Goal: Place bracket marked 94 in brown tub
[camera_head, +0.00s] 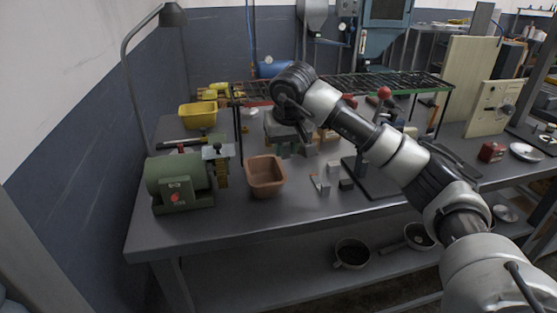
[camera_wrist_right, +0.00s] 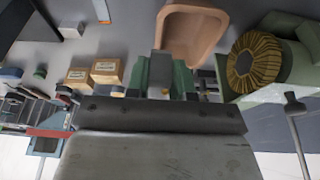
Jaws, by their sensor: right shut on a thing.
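The brown tub (camera_head: 266,178) stands on the workbench, left of the middle in the head view. It also shows at the top of the right wrist view (camera_wrist_right: 191,10). My right gripper (camera_head: 297,151) is over the bench, just behind and right of the tub. It is shut on a small dark grey piece (camera_wrist_right: 160,70), seen between the fingers in the right wrist view. No number can be read on it. Small grey metal pieces (camera_head: 320,186) lie on the bench right of the tub; their markings are too small to read. My left gripper is not in view.
A green grinder-like machine (camera_head: 180,182) stands left of the tub. A yellow bin (camera_head: 198,115) is behind it, and a desk lamp (camera_head: 172,14) rises at the back left. A wire rack (camera_head: 400,82) stands behind my arm. The bench front before the tub is clear.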

